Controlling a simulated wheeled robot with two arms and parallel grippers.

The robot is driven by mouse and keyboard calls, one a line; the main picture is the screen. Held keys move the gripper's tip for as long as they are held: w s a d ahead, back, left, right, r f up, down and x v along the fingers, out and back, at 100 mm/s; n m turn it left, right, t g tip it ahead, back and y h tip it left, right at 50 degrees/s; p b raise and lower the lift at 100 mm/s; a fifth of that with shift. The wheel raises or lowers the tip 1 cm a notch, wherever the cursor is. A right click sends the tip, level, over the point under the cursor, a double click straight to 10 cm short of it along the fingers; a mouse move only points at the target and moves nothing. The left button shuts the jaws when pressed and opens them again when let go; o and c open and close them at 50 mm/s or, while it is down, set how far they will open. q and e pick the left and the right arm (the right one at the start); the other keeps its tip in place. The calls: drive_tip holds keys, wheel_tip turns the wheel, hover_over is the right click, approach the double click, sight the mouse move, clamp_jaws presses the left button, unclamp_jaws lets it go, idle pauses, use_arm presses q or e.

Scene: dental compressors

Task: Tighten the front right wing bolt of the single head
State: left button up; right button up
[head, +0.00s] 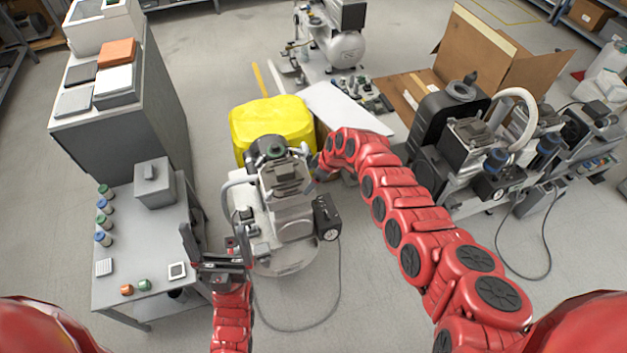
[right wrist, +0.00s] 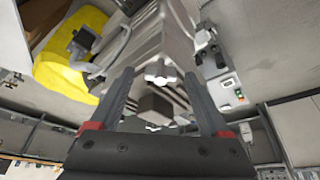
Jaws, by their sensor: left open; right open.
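The single-head compressor (head: 290,222) stands on the floor in the middle of the head view, with its grey finned head (head: 284,178) on top. In the right wrist view, a silver wing bolt (right wrist: 161,78) shows on the grey body between my right gripper's (right wrist: 158,84) fingertips. The right gripper is open; I cannot tell whether either finger touches the bolt. A second silver wing-shaped piece (right wrist: 154,127) shows lower, between the fingers. In the head view the right gripper is mostly hidden at the arm's end beside the head. My left gripper (head: 217,240) is open and empty, left of the compressor.
A grey table (head: 150,240) with small jars and a grey box (head: 154,183) stands at the left. A yellow container (head: 270,122) is behind the compressor. Other compressors (head: 465,150) and an open cardboard box (head: 490,55) are at the right. A cable lies on the floor.

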drive_tip(key=shift+c, duration=0.2)
clamp_jaws()
